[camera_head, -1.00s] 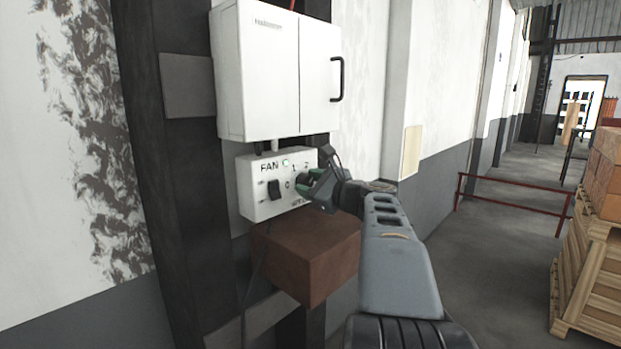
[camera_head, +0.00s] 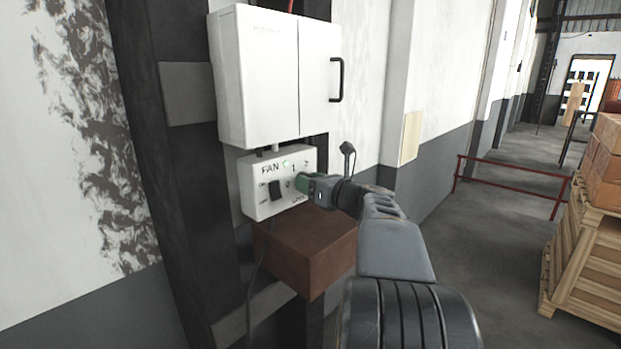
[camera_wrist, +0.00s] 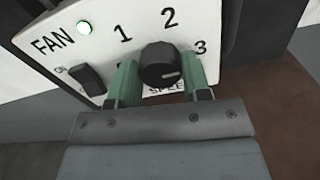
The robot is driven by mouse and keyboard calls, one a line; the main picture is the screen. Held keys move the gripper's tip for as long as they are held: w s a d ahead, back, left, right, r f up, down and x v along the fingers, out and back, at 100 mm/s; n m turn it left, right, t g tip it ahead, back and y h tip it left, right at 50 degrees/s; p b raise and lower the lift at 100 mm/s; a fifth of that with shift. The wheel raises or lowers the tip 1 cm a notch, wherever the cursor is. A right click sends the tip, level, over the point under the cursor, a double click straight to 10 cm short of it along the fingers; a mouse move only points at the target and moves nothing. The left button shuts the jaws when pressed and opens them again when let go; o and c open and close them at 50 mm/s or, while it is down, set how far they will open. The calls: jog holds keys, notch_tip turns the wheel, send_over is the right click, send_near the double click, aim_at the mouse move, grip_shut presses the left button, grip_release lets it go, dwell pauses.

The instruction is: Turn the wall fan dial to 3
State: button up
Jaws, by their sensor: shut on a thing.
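The white fan control box (camera_head: 254,204) is on the wall, marked FAN, with 1, 2 and 3 around a round black speed dial (camera_wrist: 158,62). My gripper (camera_head: 304,184) reaches the box from the right and hides the dial in the head view. In the wrist view, its green fingers (camera_wrist: 160,68) are shut on the dial, one on each side. The dial's short pale mark points right, on the side of the 3 and a little below that number. The right finger stands close to the 3.
A black rocker switch (camera_head: 276,190) and a lit green lamp (camera_wrist: 84,27) are left of the dial. A white cabinet (camera_head: 262,75) hangs just above the box, and a brown block (camera_head: 305,255) juts out below. Open floor lies to the right, before a red railing (camera_head: 507,184).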

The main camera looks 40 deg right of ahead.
jog(key=shift+f+m, duration=0.1)
jog(key=shift+m, duration=0.2)
jog(key=o, duration=0.9)
jog(key=shift+o, duration=0.2)
jog(key=s+d+b, duration=0.2)
jog(key=s+b, duration=0.1)
jog(key=s, duration=1)
jog(key=shift+s+d, duration=0.2)
jog(key=shift+s, duration=0.15)
